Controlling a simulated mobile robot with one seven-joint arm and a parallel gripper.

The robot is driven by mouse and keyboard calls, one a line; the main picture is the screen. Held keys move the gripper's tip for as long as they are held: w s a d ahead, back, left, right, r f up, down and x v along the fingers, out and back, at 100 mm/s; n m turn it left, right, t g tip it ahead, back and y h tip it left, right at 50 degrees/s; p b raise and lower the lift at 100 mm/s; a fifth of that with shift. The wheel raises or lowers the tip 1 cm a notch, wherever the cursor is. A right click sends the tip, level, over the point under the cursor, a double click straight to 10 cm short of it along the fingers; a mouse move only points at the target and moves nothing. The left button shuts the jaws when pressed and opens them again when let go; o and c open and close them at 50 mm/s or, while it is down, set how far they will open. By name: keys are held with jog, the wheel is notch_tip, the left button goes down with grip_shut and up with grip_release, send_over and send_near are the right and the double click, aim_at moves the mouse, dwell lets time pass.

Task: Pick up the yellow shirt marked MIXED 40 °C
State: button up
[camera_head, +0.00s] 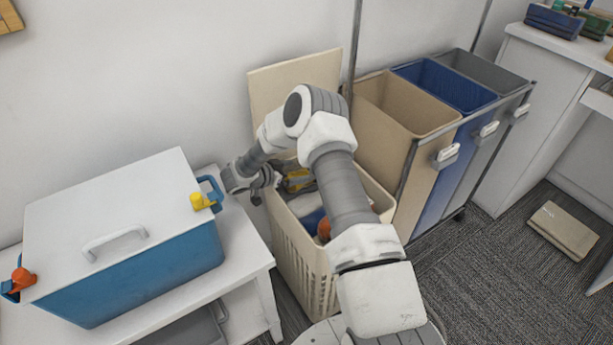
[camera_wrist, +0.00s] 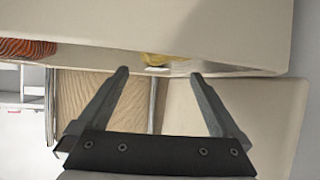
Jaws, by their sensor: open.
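A yellow cloth (camera_head: 297,181), likely the yellow shirt, lies among other clothes in the cream laundry basket (camera_head: 296,262). My arm hides part of the basket's contents. No marking on the cloth is readable. My gripper (camera_head: 268,179) is at the basket's left rear rim, close to the yellow cloth and apart from it as far as I can tell. In the wrist view my gripper (camera_wrist: 160,72) has its fingers spread with nothing between them. A yellow patch with a small white piece (camera_wrist: 165,59) shows just past the fingertips, partly cut off by a cream surface.
A blue box with a white lid (camera_head: 122,240) stands on the white bench left of the basket. The basket's raised lid (camera_head: 290,88) leans behind. Tan, blue and grey sorting bins (camera_head: 425,160) stand to the right.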

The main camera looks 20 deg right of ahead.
jog(key=x, duration=0.2)
jog(key=b+x, duration=0.1)
jog(key=x, duration=0.1)
jog(key=shift+a+f, duration=0.15)
jog(key=shift+f, duration=0.15)
jog(key=shift+w+d, duration=0.15)
jog(key=shift+d, duration=0.1)
jog(key=shift+c, duration=0.2)
